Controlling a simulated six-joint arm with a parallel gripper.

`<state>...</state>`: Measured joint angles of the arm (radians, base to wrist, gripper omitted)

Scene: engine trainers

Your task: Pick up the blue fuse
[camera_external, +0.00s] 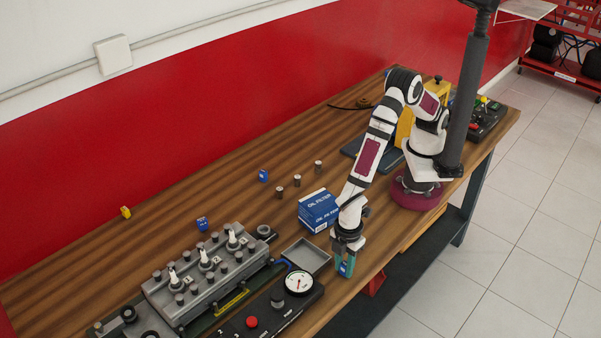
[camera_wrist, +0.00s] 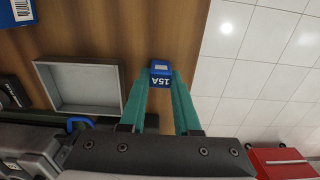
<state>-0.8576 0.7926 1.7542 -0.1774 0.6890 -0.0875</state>
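A blue fuse (camera_wrist: 161,76) marked "15A" is between the tips of my gripper (camera_wrist: 160,84) in the wrist view. Both teal fingers close in on its sides and appear to touch it. In the external view, my gripper (camera_external: 345,264) points down by the front edge of the bench, with the blue fuse (camera_external: 344,269) partly hidden between its fingers. I cannot tell how far the fuse is above the bench.
A grey open tray (camera_external: 306,256) lies left of my gripper, and it shows in the wrist view (camera_wrist: 47,77). A blue oil filter box (camera_external: 318,208), a gauge (camera_external: 299,282), an engine block (camera_external: 205,268) and a yellow piece (camera_external: 125,212) are on the bench.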

